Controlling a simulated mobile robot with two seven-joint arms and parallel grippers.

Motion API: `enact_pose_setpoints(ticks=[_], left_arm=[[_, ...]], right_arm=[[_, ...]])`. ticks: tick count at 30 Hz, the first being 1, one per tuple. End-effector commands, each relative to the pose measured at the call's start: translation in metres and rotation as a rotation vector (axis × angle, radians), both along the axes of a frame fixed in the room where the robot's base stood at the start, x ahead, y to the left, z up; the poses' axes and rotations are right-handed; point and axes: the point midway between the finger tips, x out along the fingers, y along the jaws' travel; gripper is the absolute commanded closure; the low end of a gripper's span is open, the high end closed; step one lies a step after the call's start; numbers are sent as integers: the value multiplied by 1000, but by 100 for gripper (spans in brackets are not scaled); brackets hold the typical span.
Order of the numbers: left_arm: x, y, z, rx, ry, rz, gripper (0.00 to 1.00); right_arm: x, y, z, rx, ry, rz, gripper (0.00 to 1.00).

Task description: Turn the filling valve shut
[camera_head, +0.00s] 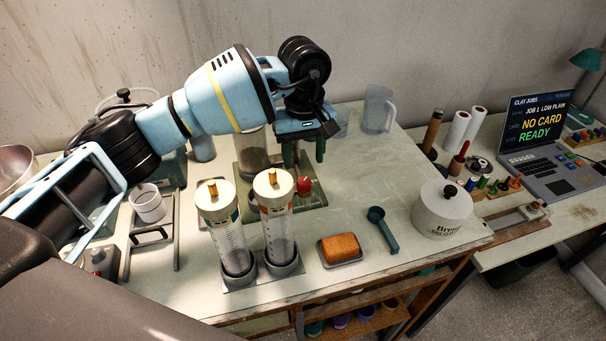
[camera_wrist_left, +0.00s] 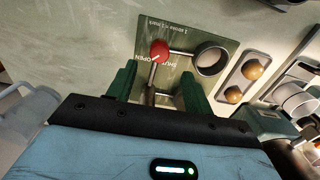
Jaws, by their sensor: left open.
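The filling valve has a red ball knob (camera_wrist_left: 160,50) on a thin metal lever, set on a green plate (camera_wrist_left: 190,35) marked SHUT and OPEN. The knob also shows in the head view (camera_head: 304,185), beside the two clear cylinders. My left gripper (camera_wrist_left: 157,84) is open, its green fingers apart on either side of the lever's line in the wrist view. In the head view my left gripper (camera_head: 304,158) reaches down above and behind the knob. I cannot tell whether a finger touches the lever. The valve body is partly hidden. My right gripper is not in view.
Two clear cylinders with white caps (camera_head: 218,195) (camera_head: 273,188) stand close in front of the valve. An orange sponge (camera_head: 341,247), a blue scoop (camera_head: 381,228) and a white lidded pot (camera_head: 442,210) stand to the right. A clear jug (camera_head: 377,108) is at the back.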

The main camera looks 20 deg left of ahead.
Motion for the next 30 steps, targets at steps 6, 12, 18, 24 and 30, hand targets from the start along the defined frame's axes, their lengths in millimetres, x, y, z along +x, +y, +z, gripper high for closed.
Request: enact_pose_setpoints(ticks=[6, 12, 18, 24, 30], left_arm=[[-1, 0, -32, 0, 1, 1, 49], [0, 0, -57, 1, 1, 1, 49], [0, 0, -66, 0, -1, 0, 49], [0, 0, -67, 1, -1, -1, 49], [0, 0, -67, 1, -1, -1, 71]], right_arm=[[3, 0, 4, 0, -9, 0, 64], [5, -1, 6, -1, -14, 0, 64], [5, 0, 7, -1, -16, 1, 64], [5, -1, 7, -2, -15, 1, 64], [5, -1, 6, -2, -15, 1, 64]])
